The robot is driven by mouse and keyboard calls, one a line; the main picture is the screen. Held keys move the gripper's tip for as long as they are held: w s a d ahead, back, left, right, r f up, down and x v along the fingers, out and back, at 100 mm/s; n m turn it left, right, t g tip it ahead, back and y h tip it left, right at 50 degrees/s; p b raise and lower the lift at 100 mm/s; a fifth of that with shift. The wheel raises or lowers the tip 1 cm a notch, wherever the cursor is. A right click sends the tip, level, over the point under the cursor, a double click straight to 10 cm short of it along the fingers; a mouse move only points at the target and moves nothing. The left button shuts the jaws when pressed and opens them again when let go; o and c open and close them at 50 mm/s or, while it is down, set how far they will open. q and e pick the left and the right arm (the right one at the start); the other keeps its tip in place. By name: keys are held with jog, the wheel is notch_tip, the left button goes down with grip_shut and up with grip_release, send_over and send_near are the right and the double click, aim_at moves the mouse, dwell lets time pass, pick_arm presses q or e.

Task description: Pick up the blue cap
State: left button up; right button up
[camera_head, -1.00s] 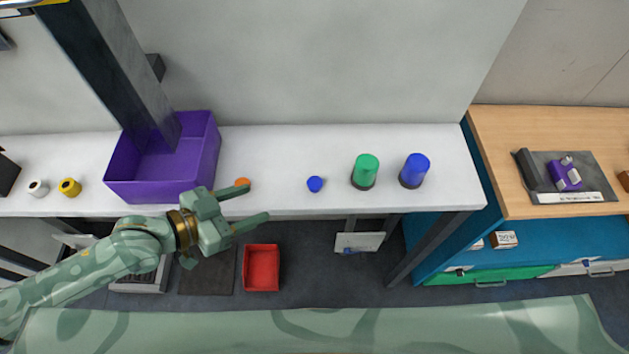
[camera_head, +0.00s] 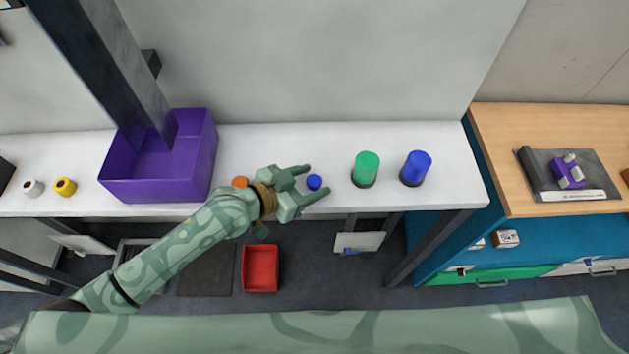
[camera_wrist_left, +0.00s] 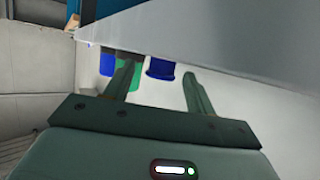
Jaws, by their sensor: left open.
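The small blue cap (camera_head: 314,182) lies on the white table (camera_head: 262,149), near its front edge. My left gripper (camera_head: 318,181) is open, reaching in from the left, with its two fingertips on either side of the cap. In the left wrist view the blue cap (camera_wrist_left: 160,69) shows ahead, between the two open fingers of the left gripper (camera_wrist_left: 158,72). Whether the fingers touch it I cannot tell. My right gripper is not in view.
An orange cap (camera_head: 240,182) lies close to my left wrist. A green cylinder (camera_head: 366,168) and a blue cylinder (camera_head: 416,167) stand to the right. A purple bin (camera_head: 157,190) stands left. A red bin (camera_head: 260,268) is on the floor below.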

pick_arm(q)
jog(key=shift+w+d, duration=0.1)
jog(key=shift+d, duration=0.05)
jog(key=shift+c, duration=0.4)
jog(key=c, duration=1)
